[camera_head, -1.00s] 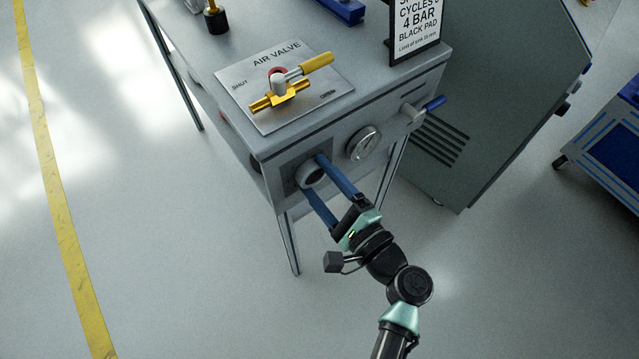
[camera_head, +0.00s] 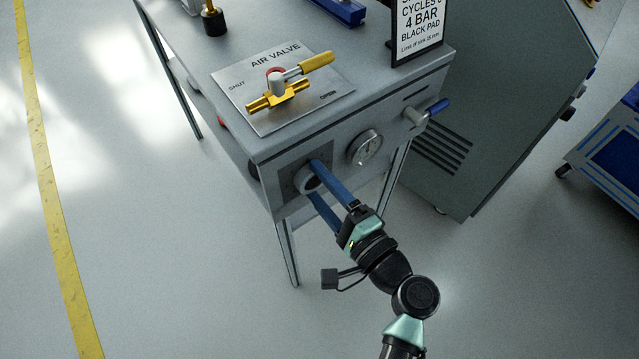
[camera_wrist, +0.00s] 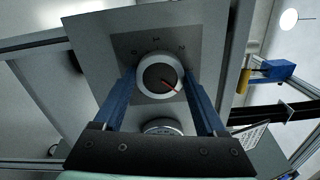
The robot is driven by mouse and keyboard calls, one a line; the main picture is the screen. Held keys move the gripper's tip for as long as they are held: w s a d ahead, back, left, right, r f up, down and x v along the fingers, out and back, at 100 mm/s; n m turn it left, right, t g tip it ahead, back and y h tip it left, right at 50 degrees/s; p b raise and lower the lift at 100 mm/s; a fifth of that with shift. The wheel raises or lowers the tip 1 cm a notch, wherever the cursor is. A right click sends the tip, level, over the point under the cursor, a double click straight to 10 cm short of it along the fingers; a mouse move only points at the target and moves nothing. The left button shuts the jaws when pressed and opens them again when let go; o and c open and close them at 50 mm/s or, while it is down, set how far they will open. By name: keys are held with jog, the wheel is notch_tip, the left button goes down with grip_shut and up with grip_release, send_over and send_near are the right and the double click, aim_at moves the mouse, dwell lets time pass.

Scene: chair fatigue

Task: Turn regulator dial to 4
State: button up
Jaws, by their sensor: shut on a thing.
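The regulator dial (camera_head: 305,180) is a round grey knob on a dark plate on the bench's front panel. In the wrist view the dial (camera_wrist: 158,76) has a white rim, a dark face and a red pointer aimed to the lower right. Marks that look like 0, 1 and 2 run around its upper side; other marks are not readable. My gripper (camera_head: 313,182) reaches the dial from the front. Its two blue fingers are shut on the dial, one on each side, and hide part of the rim and plate.
A round pressure gauge (camera_head: 364,148) is beside the dial; its reading is too small to tell. A blue-handled lever (camera_head: 428,112) sticks out further right. A yellow air valve (camera_head: 280,92) and a 4 BAR sign (camera_head: 418,28) are on the bench top. A green cabinet (camera_head: 490,110) stands right.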

jog(key=o, duration=1.3)
jog(key=p+v, duration=0.2)
jog(key=v, duration=1.1)
